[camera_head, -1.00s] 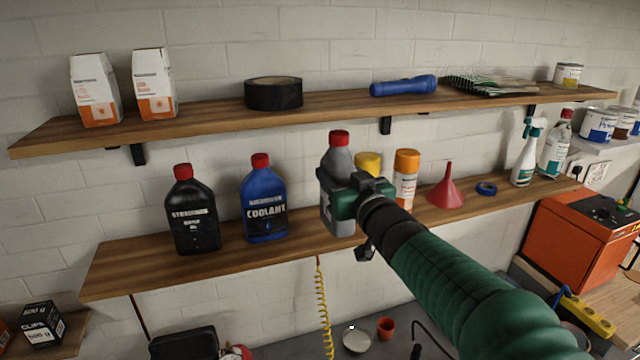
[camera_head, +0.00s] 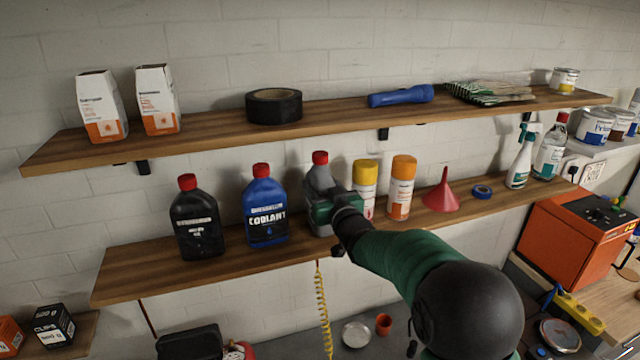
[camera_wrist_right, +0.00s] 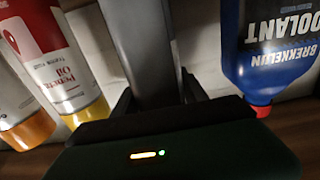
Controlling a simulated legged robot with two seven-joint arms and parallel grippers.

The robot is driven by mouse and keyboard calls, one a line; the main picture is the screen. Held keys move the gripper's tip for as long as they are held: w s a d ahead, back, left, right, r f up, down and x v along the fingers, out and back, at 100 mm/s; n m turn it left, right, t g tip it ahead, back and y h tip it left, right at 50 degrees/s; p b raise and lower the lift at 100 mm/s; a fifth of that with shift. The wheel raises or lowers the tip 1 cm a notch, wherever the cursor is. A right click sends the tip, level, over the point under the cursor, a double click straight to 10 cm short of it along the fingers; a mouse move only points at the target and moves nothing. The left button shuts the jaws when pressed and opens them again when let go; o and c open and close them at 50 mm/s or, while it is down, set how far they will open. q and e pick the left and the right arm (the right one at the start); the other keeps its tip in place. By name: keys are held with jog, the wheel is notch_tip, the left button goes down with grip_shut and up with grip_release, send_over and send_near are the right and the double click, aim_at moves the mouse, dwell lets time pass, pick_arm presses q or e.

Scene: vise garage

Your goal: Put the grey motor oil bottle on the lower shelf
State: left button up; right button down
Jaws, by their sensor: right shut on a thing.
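The grey motor oil bottle (camera_head: 318,184) with a red cap is at the lower shelf (camera_head: 150,268), between the blue coolant bottle and a yellow-capped can. My right gripper (camera_head: 322,212) is shut on the bottle from the front. In the right wrist view the grey bottle (camera_wrist_right: 140,45) stands between the jaws, with the blue coolant bottle (camera_wrist_right: 270,50) at its right. My left gripper is not in view.
A black bottle (camera_head: 196,222) and the coolant bottle (camera_head: 265,208) stand left on the lower shelf. A yellow-capped can (camera_head: 365,185), an orange-capped can (camera_head: 401,190) and a red funnel (camera_head: 441,195) stand right. The upper shelf (camera_head: 210,125) hangs above.

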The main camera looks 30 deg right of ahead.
jog(key=shift+w+p, duration=0.2)
jog(key=shift+p, duration=0.3)
jog(key=shift+w+d+f, duration=0.15)
jog(key=shift+f, duration=0.2)
jog(key=c, duration=1)
grip_release()
jog(key=shift+f, duration=0.15)
jog(key=o, duration=0.4)
jog(key=shift+s, duration=0.2)
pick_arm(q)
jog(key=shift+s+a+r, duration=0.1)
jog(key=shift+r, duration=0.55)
pick_arm(e)
jog(key=shift+a, duration=0.2)
